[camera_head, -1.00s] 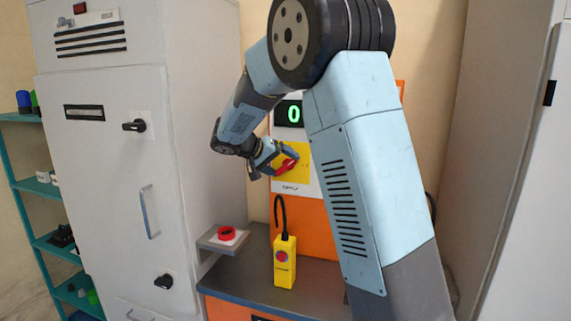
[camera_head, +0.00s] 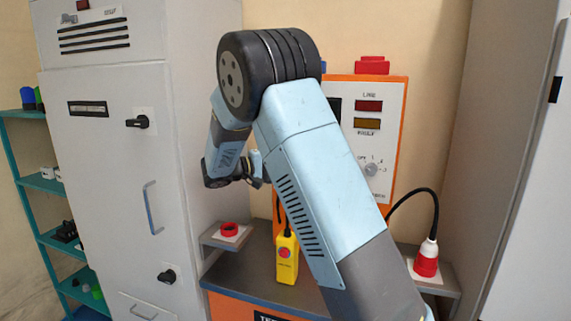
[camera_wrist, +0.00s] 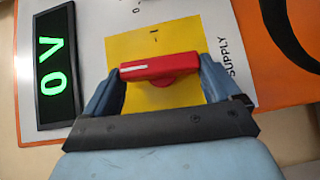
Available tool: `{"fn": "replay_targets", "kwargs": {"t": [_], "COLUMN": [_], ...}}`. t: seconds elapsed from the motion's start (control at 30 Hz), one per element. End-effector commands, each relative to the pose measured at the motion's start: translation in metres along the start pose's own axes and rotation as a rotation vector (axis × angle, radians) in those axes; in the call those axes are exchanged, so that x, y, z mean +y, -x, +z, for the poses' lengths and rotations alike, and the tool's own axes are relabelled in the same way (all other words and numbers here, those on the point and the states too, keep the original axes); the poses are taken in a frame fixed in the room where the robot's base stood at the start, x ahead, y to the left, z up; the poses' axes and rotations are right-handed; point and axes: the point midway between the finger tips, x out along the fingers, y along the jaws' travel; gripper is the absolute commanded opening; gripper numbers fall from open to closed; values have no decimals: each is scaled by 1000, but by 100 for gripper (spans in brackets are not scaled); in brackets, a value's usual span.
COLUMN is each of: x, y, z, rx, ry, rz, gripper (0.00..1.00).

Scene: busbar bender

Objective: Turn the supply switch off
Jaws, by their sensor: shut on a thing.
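The supply switch (camera_wrist: 182,66) is a red bar handle on a yellow plate (camera_wrist: 187,33), seen in the wrist view. The handle lies across the picture between my two fingers, with its white mark toward the left end. A small "I" mark is on the plate above the handle, and the word SUPPLY is to the right. My gripper (camera_wrist: 160,71) is shut on the handle, one finger at each end. In the head view my arm hides the switch and the fingertips. The green display (camera_wrist: 56,72) beside the plate reads 0 V.
In the head view, a yellow pendant (camera_head: 287,258) with a red button stands on the bench. A red ring (camera_head: 229,229) is on a small shelf, and a red plug with a black cable (camera_head: 427,262) is at right. A grey cabinet (camera_head: 110,190) stands close at left.

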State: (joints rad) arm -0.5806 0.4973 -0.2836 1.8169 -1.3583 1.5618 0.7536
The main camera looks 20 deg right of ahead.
Motion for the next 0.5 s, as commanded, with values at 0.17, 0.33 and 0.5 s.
{"fn": "replay_targets", "kwargs": {"t": [0.17, 0.33, 0.5], "x": [-5, -6, -6], "y": [3, 3, 3], "z": [0, 0, 0], "rx": [3, 3, 4], "ry": [38, 49, 52], "rz": [28, 39, 40], "gripper": [60, 60, 60]}}
